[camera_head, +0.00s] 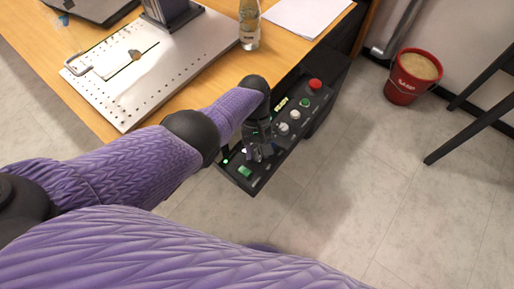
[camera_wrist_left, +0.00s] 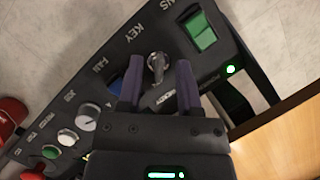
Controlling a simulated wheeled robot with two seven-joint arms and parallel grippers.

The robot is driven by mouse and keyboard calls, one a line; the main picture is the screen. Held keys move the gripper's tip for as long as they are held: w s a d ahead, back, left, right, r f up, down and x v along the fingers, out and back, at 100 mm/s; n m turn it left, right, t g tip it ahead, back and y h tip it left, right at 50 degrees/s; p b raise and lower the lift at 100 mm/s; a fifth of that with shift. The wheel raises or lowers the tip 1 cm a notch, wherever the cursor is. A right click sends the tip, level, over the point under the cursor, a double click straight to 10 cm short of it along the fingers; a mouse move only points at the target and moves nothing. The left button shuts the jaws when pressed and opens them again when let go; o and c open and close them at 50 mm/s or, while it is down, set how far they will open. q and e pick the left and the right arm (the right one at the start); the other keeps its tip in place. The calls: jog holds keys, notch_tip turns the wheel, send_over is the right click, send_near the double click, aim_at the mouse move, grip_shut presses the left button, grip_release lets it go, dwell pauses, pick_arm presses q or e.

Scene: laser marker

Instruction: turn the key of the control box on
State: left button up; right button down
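The black control box (camera_head: 252,183) is at the table's right edge in the head view, and its panel (camera_wrist_left: 110,62) fills much of the left wrist view. The silver key (camera_wrist_left: 156,63) sits in the panel beside the "KEY" label. My left gripper (camera_head: 262,151) is over the panel's near part. In the left wrist view its two purple fingers (camera_wrist_left: 159,78) are open, one on each side of the key. I cannot tell whether either finger touches it. The gripper hides the key in the head view. My right gripper is not in view.
A green rocker switch (camera_wrist_left: 201,33) and a lit green lamp (camera_wrist_left: 231,69) are near the key. White knobs (camera_head: 295,114) and a red button (camera_head: 315,84) are farther along the panel. A metal plate (camera_head: 110,105) and a bottle (camera_head: 249,25) are on the table. A red bucket (camera_head: 403,91) stands on the floor.

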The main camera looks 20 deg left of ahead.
pick_arm(q)
jog(key=shift+r, duration=0.1)
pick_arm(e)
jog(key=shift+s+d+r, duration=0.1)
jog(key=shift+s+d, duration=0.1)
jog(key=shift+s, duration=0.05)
pick_arm(q)
jog(key=p+v, duration=0.2)
jog(key=v, duration=0.4)
jog(key=p+v, duration=0.1)
jog(key=v, duration=0.2)
jog(key=shift+w+r, duration=0.2)
jog(key=shift+r, duration=0.15)
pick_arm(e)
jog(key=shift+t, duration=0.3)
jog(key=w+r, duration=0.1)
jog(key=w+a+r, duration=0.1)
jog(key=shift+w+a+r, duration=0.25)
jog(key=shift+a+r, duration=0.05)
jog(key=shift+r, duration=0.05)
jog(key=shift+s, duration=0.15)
